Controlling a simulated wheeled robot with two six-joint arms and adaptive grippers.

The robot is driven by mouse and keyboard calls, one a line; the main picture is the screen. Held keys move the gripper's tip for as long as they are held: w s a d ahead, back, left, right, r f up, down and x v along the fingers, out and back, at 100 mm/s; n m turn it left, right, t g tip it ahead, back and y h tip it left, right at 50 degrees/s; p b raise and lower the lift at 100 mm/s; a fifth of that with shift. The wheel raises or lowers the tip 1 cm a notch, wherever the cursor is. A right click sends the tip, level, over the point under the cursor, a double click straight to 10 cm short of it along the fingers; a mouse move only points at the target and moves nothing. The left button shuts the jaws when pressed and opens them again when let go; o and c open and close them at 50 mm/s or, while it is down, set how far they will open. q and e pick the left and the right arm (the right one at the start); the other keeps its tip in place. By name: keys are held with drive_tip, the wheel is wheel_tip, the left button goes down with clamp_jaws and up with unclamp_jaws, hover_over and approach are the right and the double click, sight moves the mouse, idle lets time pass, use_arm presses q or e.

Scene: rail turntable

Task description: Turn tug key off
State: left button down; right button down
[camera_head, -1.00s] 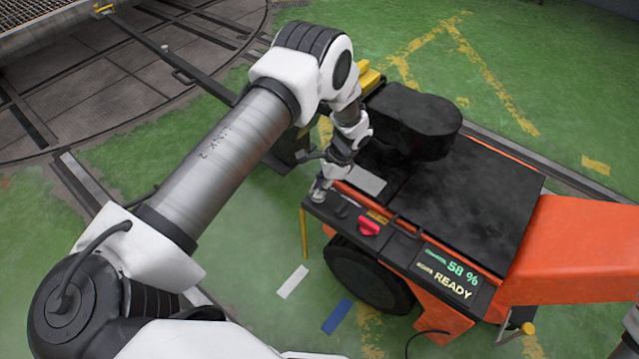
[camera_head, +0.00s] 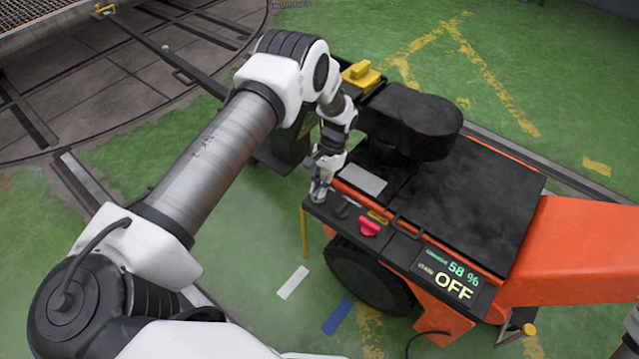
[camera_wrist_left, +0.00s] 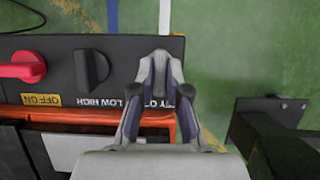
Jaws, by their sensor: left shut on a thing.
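The orange tug (camera_head: 565,245) has a black control panel along its near side. Its display (camera_head: 450,278) reads "58 %" and "OFF". My left gripper (camera_head: 319,194) points down at the panel's left end. In the left wrist view, the gripper (camera_wrist_left: 161,58) is shut at the panel's edge, beside a black knob (camera_wrist_left: 92,68). The fingers hide what they grip, apparently the key; I cannot see how it is turned.
A red switch (camera_head: 369,228) sits on the panel close to the gripper; it also shows in the wrist view (camera_wrist_left: 22,69). A dark bulky part (camera_head: 410,118) stands on the tug behind the gripper. Green floor is open left of the tug.

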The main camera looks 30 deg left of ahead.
idle(0.4)
use_arm(q)
drive_tip(key=c, duration=1.2)
unclamp_jaws()
drive_tip(key=shift+o, duration=0.2)
drive_tip(key=v, duration=1.2)
